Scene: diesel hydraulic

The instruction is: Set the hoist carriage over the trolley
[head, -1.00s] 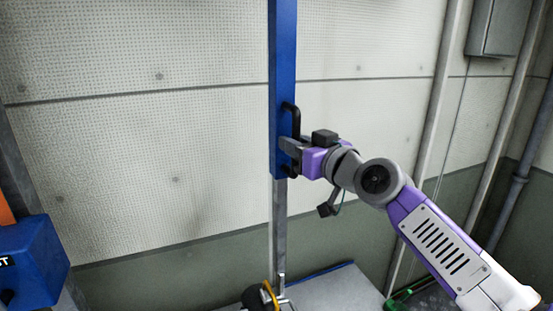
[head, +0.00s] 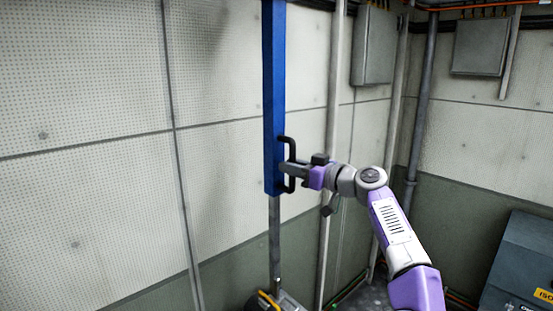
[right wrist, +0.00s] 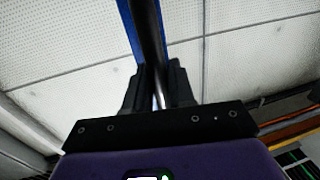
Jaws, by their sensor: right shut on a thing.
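The blue upright column of the hoist carriage (head: 273,90) stands in the middle of the head view, with a black bar handle (head: 290,150) on its right side. My right gripper (head: 288,170) is shut on that handle. In the right wrist view the black handle (right wrist: 147,35) runs between the two dark fingers (right wrist: 158,90), with the blue column behind it. A grey metal rod (head: 274,240) hangs below the column. A yellow and black hook (head: 266,302) shows at the bottom edge. My left gripper is not in view, and I cannot make out the trolley.
A pale panelled wall (head: 90,90) stands behind the column. Grey boxes (head: 373,47) and pipes (head: 420,90) are on the wall at right. A dark grey cabinet (head: 520,265) stands at the lower right. The floor is mostly out of view.

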